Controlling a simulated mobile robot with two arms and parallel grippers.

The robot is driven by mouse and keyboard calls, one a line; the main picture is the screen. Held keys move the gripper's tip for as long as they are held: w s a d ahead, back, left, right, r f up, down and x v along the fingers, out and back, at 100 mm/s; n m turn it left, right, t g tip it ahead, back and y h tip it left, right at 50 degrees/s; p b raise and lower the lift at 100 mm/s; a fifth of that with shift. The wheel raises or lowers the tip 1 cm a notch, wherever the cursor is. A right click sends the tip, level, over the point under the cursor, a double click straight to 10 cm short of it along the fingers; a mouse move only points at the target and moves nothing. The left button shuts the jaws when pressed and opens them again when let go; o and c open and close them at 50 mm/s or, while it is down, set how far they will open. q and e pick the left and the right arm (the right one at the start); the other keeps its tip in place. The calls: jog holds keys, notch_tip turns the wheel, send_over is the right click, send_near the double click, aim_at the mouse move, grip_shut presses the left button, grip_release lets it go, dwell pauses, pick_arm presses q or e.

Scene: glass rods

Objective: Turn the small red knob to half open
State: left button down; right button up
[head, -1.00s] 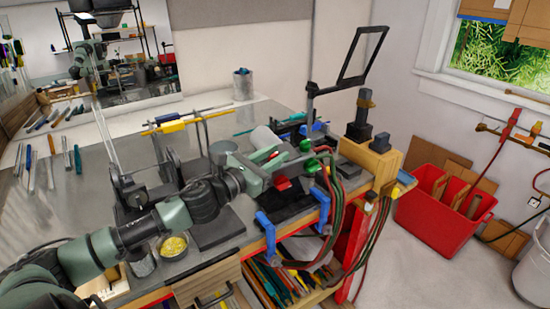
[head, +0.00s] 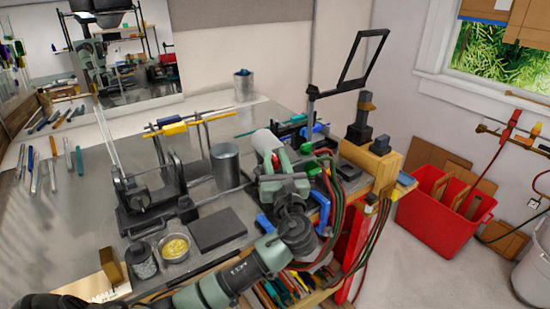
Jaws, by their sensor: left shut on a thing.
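My left gripper (head: 281,163) is at the burner and valve area near the bench's right front edge. Its arm reaches in from the bottom left. It is shut, with a bit of a small red knob (head: 276,160) showing between its jaws; the rest of the knob is hidden by the gripper. Two green knobs (head: 307,148) sit just right of the gripper. My right gripper is not in view.
Red and green hoses (head: 335,200) hang right of the gripper over the bench edge. Blue clamps (head: 320,205) grip that edge. A metal cup (head: 225,165) and a dark flat block (head: 217,229) stand to the left. A red bin (head: 440,213) is on the floor.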

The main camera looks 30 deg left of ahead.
aim_at(278, 161)
pick_arm(q)
jog(key=n+g+y, duration=0.2)
jog(key=g, duration=0.1)
jog(key=n+g+y+b, duration=0.1)
jog(key=n+g+y, duration=0.1)
jog(key=n+g, duration=0.1)
jog(key=shift+n+g+y, duration=0.3)
jog(key=shift+g, duration=0.5)
jog(key=c, duration=1.5)
grip_release()
jog(key=b+v, duration=0.3)
jog(key=v, duration=0.4)
jog(key=shift+a+f, duration=0.1)
jog(key=shift+f, duration=0.05)
jog(key=shift+s+d, duration=0.15)
jog(key=shift+d, duration=0.35)
